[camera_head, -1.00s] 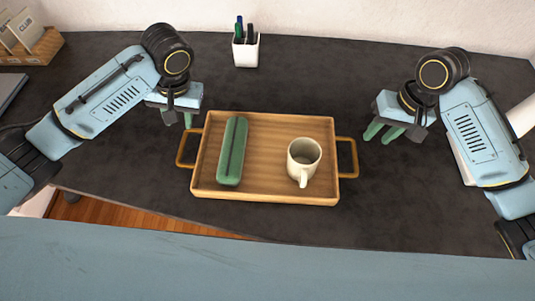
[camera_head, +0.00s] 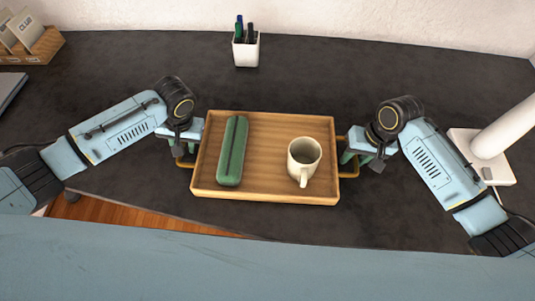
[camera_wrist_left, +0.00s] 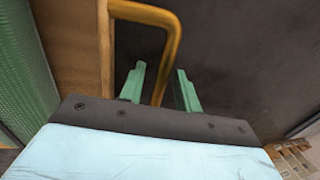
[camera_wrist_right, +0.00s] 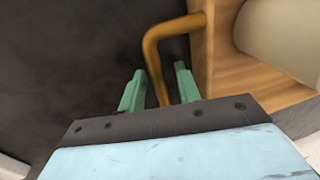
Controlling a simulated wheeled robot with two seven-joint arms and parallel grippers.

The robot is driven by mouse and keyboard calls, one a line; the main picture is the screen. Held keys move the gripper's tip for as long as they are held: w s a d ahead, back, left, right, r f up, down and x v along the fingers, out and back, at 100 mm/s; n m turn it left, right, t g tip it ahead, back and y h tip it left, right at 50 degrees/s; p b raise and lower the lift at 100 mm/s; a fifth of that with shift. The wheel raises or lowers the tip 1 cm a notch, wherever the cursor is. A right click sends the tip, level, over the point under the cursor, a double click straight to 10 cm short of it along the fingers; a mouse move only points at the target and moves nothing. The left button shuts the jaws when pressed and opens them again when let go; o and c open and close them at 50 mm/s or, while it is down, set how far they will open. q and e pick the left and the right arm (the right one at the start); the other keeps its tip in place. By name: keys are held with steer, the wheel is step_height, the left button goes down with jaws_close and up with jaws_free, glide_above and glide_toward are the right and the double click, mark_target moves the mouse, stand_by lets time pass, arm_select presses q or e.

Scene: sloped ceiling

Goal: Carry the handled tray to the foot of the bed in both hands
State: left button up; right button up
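The wooden handled tray (camera_head: 265,190) rests on the dark desk, with a brass handle on each short side. On it lie a long green case (camera_head: 232,152) at the left and an upright cream mug (camera_head: 304,160) at the right. My left gripper (camera_wrist_left: 160,85) is open, its green fingers on either side of the left handle (camera_wrist_left: 168,45), with a gap to the finger at right. My right gripper (camera_wrist_right: 158,85) is open, its fingers on either side of the right handle (camera_wrist_right: 152,50). In the head view the fingertips are mostly hidden by the wrists.
A white pen cup (camera_head: 246,50) stands behind the tray. A wooden organiser (camera_head: 32,47) is at the back left. A white lamp-like base (camera_head: 495,165) stands beside my right arm. The desk behind the tray is mostly clear.

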arm_select(q)
jaws_close()
arm_select(e)
jaws_close()
arm_select(q)
steer(key=shift+w+r, duration=0.1)
steer(key=shift+r, duration=0.1)
arm_select(e)
steer(key=shift+w+r, duration=0.1)
steer(key=shift+r, duration=0.15)
